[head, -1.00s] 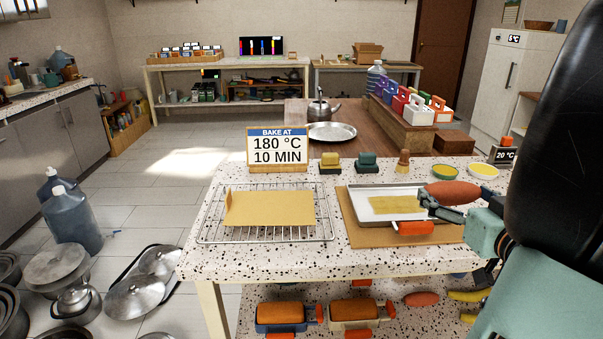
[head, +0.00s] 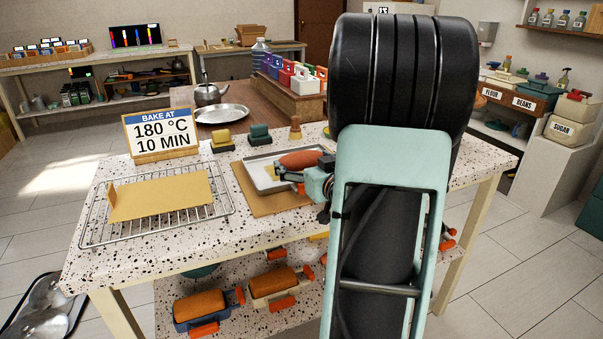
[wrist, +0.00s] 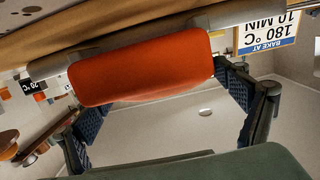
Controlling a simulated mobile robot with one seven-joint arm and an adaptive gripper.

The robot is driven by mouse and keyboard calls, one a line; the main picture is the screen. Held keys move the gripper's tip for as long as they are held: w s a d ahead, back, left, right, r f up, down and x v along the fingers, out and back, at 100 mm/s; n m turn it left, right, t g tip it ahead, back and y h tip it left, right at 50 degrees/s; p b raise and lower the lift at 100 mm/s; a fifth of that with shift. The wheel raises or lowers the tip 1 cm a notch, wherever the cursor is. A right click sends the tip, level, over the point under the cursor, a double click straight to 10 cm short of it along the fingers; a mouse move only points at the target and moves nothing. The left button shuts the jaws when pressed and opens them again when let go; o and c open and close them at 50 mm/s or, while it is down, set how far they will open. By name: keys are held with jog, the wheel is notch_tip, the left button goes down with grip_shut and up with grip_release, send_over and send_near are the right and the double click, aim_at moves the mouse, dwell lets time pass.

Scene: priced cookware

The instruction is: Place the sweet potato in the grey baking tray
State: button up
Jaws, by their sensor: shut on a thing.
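The reddish-brown sweet potato (head: 303,160) shows in the head view over the right part of the grey baking tray (head: 256,176), lying crosswise. I cannot tell whether the sweet potato touches the tray.
A wire rack (head: 215,212) with a tan sheet (head: 160,197) is to the tray's left. The bake sign (head: 160,134) stands behind the rack. Small yellow and green blocks and a wooden peg (head: 295,127) stand behind the tray. My arm hides the table's right part.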

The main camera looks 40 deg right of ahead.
jog(key=shift+s+f, duration=0.1)
jog(key=shift+f, duration=1.2)
jog(key=shift+f+b, duration=0.2)
jog(key=shift+b, duration=0.25)
jog(key=o, duration=1.1)
jog(key=shift+r, duration=0.25)
jog(key=shift+s+p, duration=0.3)
jog(key=shift+s, duration=0.05)
jog(key=v, duration=1.1)
jog(key=shift+s+a, duration=0.15)
